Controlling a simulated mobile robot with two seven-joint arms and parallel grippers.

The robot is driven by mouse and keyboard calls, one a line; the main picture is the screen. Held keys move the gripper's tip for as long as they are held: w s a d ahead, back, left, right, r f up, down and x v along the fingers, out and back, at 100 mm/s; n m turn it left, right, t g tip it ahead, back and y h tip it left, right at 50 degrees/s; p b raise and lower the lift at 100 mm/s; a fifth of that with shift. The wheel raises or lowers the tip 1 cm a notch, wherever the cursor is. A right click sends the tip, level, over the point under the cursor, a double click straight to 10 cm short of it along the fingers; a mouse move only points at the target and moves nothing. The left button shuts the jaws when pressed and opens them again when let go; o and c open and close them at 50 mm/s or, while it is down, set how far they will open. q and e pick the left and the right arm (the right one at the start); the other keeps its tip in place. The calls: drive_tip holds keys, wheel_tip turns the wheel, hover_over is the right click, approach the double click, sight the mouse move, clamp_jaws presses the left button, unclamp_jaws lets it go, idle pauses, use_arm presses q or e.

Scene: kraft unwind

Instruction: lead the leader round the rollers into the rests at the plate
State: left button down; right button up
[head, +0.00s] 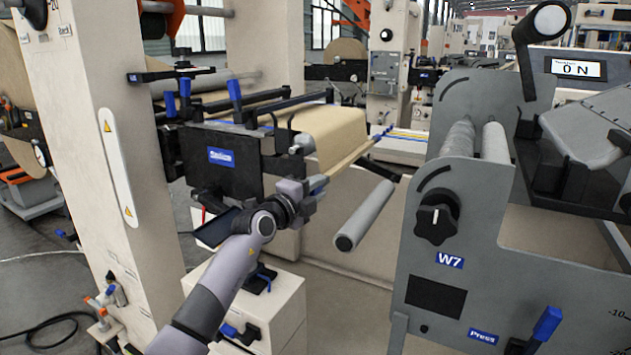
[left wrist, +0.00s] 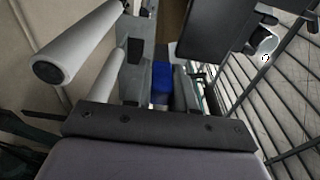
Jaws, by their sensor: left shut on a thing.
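The brown kraft leader (head: 335,130) comes over the splicer unit and hangs down to a bar (head: 368,148) with blue marks along its edge. My left gripper (head: 318,186) is at the near end of this bar and shut on it. In the left wrist view a blue piece (left wrist: 162,82) sits between the fingers. A grey roller (head: 365,215) sticks out below and right of the gripper, apart from it; a pale roller also shows in the left wrist view (left wrist: 78,45). Two more rollers (head: 460,145) stand at the W7 plate (head: 450,240). I cannot make out the rests. My right gripper is out of view.
The black splicer unit (head: 215,160) with blue levers is just left of my gripper. A tall beige column (head: 75,130) stands at left. A display panel and a tilted grey housing (head: 590,120) are at right. There is open room between the gripper and the W7 plate, above the grey roller.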

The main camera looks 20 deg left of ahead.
use_arm(q)
drive_tip(key=shift+f+b, duration=1.25)
drive_tip(key=shift+f, duration=1.65)
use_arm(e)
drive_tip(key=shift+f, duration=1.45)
use_arm(q)
drive_tip(key=shift+f, duration=0.1)
use_arm(e)
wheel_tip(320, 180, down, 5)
drive_tip(key=b, duration=0.5)
use_arm(q)
wheel_tip(320, 180, down, 14)
drive_tip(key=b, duration=0.4)
drive_tip(key=shift+f+b, duration=0.15)
drive_tip(key=shift+b, duration=0.25)
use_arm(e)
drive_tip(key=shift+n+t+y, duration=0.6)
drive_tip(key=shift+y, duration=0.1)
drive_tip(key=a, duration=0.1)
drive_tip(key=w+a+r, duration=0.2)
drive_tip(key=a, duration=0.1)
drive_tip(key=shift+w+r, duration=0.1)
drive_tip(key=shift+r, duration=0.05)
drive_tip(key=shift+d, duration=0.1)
